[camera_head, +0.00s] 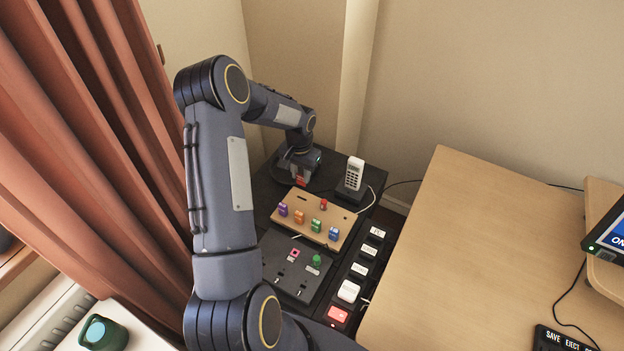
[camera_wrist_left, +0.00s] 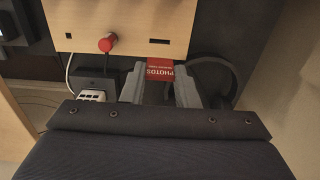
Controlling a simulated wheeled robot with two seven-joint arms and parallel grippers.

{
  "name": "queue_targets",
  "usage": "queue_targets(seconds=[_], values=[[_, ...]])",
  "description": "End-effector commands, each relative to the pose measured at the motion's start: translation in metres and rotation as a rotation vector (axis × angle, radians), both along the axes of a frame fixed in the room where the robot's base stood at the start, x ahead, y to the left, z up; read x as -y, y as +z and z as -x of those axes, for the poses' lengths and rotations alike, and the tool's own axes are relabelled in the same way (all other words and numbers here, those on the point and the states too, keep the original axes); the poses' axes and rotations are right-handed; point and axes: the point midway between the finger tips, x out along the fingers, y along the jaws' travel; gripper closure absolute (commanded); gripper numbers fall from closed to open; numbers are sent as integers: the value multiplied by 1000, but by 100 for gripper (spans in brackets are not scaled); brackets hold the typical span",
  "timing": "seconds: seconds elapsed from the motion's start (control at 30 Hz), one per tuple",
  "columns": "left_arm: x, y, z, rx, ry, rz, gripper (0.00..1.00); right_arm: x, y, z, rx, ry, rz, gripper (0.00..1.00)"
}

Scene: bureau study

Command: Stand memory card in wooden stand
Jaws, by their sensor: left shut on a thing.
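My left gripper (camera_head: 299,177) is shut on a red memory card, which shows in the left wrist view (camera_wrist_left: 159,67) with the word PHOTOS on it. The gripper is at the far left edge of the light wooden stand (camera_head: 343,217). In the left wrist view the card overlaps the near edge of the stand (camera_wrist_left: 130,20); I cannot tell whether they touch. A dark narrow slot (camera_wrist_left: 159,41) lies just past the card. A red piece (camera_wrist_left: 106,44) stands upright in the stand beside it. The right gripper is not in view.
Purple (camera_head: 282,209), orange (camera_head: 298,216), green (camera_head: 315,225) and blue (camera_head: 333,233) pieces stand along the stand's front. A white handset (camera_head: 354,174) stands behind it. A black panel (camera_head: 280,250) with small pieces lies in front. The wooden desk (camera_head: 450,240) is mostly clear.

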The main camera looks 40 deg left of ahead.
Motion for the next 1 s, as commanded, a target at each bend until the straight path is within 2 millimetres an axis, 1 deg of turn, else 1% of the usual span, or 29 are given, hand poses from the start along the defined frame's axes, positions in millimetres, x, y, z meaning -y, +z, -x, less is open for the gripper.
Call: queue_targets(seconds=[0.17,0.5,0.6,0.73,1.0], values=[[0,-12,0,-1,-1,0,96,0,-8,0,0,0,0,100],[1,-47,0,0,0,1,96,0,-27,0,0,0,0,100],[1,-54,0,0,-1,0,96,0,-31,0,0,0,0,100],[1,-57,0,0,-1,0,96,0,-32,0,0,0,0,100],[1,-56,0,0,0,0,96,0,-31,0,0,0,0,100]])
